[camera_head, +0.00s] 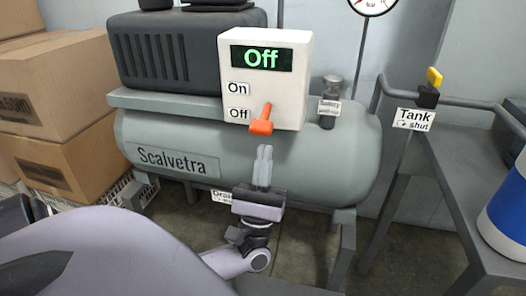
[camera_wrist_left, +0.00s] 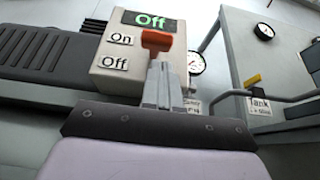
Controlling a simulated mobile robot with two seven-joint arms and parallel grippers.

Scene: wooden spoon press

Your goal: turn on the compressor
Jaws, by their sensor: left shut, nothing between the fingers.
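The compressor (camera_head: 245,165) is a grey-green tank marked "Scalvetra" with a dark ribbed housing on top. A white control box (camera_head: 290,95) on its front has a display (camera_head: 261,58) reading "Off", with "On" and "Off" labels below. An orange lever (camera_head: 262,122) hangs by the lower "Off" label. My left gripper (camera_head: 264,150) is shut and empty, its fingertips pointing up just below the lever. In the left wrist view the fingertips (camera_wrist_left: 164,62) overlap the lower part of the orange lever (camera_wrist_left: 157,41); I cannot tell whether they touch. My right gripper is not in view.
A yellow-handled valve labelled "Tank shut" (camera_head: 415,119) stands to the right, by a grey metal table (camera_head: 470,170). A blue and white container (camera_head: 505,215) is at the right edge. Cardboard boxes (camera_head: 55,85) are stacked at the left. A gauge (camera_head: 373,4) is at the top.

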